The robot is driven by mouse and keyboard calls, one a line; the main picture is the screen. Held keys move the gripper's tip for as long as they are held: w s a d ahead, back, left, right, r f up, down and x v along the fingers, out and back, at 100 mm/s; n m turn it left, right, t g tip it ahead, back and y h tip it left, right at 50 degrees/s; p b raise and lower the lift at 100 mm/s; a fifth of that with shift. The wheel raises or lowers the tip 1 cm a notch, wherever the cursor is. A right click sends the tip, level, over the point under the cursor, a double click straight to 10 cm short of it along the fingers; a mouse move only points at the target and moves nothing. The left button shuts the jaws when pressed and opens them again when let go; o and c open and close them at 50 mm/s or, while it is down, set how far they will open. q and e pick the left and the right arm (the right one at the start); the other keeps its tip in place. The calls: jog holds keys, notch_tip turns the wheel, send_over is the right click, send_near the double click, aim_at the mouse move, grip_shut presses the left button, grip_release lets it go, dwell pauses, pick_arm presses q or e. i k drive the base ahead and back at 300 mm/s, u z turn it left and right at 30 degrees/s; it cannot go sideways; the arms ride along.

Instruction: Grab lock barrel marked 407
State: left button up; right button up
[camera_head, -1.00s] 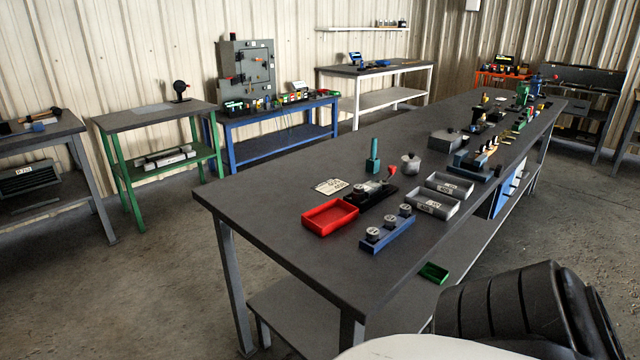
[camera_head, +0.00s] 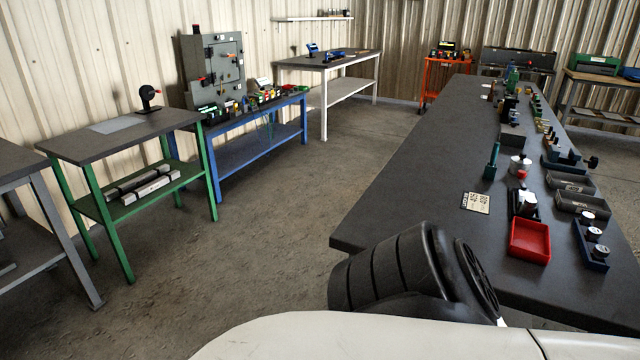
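A blue rack (camera_head: 592,247) at the near right of the long dark table holds several silver-topped round barrels (camera_head: 594,234). Another silver-topped part (camera_head: 527,200) stands in a black holder behind the red tray. No number 407 can be read on any of them at this size. A white card (camera_head: 476,202) with dark printing lies to the left of the holder; its text is too small to read.
The long table (camera_head: 400,190) runs away to the right, with an open red tray (camera_head: 530,240) and grey bins (camera_head: 582,203) near its close end. A green-framed table (camera_head: 125,140) and a blue-framed bench (camera_head: 255,150) stand left. Open concrete floor (camera_head: 270,240) lies between.

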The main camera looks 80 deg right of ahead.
aim_at(529, 202)
jog(key=i, duration=0.55)
jog(key=z, duration=3.2)
